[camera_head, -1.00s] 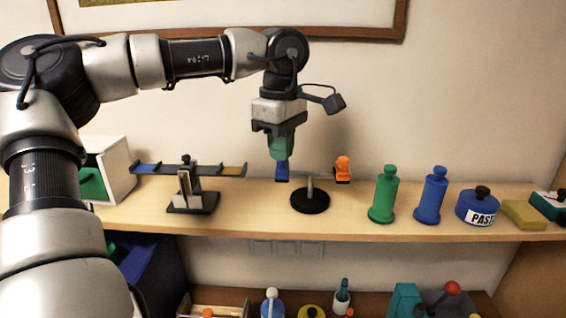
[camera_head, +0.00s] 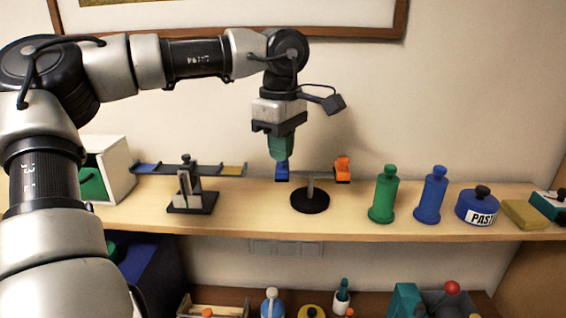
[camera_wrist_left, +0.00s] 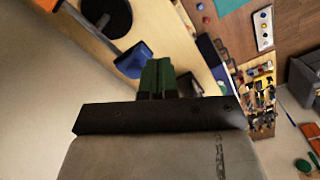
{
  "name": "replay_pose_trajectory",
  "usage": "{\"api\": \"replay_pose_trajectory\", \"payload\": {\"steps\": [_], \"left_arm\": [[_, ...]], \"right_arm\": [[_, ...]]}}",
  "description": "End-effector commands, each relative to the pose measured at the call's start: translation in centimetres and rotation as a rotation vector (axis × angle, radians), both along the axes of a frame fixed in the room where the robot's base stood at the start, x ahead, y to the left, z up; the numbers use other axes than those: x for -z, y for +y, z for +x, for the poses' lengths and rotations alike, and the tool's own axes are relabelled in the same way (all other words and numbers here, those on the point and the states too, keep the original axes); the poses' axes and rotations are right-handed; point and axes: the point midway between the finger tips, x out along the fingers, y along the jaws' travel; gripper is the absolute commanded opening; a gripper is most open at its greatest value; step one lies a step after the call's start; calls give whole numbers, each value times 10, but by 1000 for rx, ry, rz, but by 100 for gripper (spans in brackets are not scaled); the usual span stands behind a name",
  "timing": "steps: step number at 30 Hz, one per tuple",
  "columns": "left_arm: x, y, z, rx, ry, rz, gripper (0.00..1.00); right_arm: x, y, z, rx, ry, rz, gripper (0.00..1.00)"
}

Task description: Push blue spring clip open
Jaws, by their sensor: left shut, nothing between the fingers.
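The blue spring clip (camera_head: 282,172) is at the back of the wooden shelf, directly below my left gripper (camera_head: 281,157). The gripper's green fingers are shut and empty, pointing down, with their tips at the top of the clip. In the left wrist view the green fingers (camera_wrist_left: 157,75) show close beside the blue clip (camera_wrist_left: 133,59). I cannot tell whether they touch it or how far the clip is open. A thin bar runs from the blue clip towards an orange clip (camera_head: 343,168). My right gripper is not in view.
A black round base with a short post (camera_head: 310,200) stands just in front. A balance-like stand (camera_head: 190,195) is to the left. Green (camera_head: 384,196) and blue (camera_head: 431,196) cylinders and a paste jar (camera_head: 477,206) stand to the right. The shelf's front edge (camera_head: 330,236) is clear.

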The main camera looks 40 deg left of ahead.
Motion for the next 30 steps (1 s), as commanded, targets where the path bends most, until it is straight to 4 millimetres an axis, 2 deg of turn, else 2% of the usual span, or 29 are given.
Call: {"api": "replay_pose_trajectory", "payload": {"steps": [30], "left_arm": [[31, 0, 0, 0, 0, 0, 0]], "right_arm": [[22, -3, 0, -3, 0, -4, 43]]}}
